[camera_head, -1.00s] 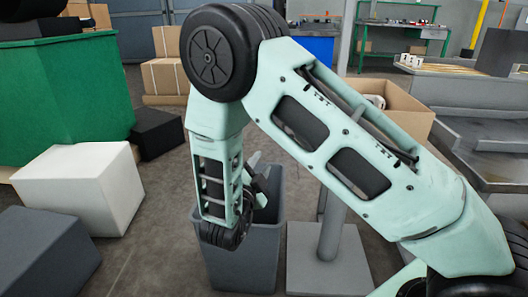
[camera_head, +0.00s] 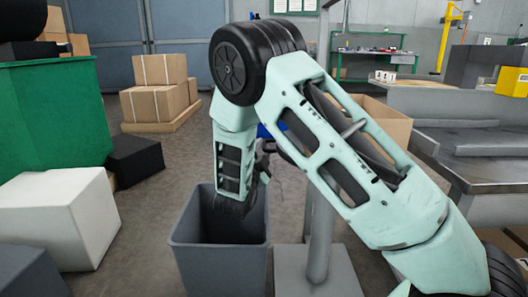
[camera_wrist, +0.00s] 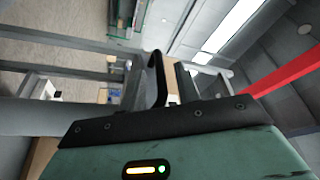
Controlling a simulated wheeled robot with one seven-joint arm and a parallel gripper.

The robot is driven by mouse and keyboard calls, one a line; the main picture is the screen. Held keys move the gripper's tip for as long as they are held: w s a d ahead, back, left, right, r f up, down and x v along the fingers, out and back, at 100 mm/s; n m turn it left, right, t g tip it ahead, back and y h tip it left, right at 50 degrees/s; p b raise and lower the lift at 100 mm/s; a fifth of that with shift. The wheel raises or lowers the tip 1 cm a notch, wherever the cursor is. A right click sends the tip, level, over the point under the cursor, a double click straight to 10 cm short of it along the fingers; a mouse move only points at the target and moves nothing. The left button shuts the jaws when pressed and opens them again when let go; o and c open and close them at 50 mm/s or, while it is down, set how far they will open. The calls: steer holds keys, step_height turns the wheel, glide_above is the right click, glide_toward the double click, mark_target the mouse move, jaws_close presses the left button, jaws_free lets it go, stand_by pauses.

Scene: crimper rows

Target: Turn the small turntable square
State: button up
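I cannot make out a turntable in either view. My gripper (camera_head: 263,168) hangs at the end of my arm, partly hidden behind my forearm, above the back right rim of a grey bin. In the wrist view my dark fingers (camera_wrist: 172,85) stick up beyond the green wrist body, with a narrow gap between them. I see nothing held there, but the angle does not show how far apart they are.
The open grey bin (camera_head: 188,240) stands below my forearm. A white box (camera_head: 60,215) and black box (camera_head: 135,160) are left. Grey work surfaces (camera_head: 490,155) are right.

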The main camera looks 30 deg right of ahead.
steer(key=shift+x, duration=1.35)
jaws_close()
steer(key=shift+s+a+b, duration=0.1)
steer(key=shift+b, duration=0.2)
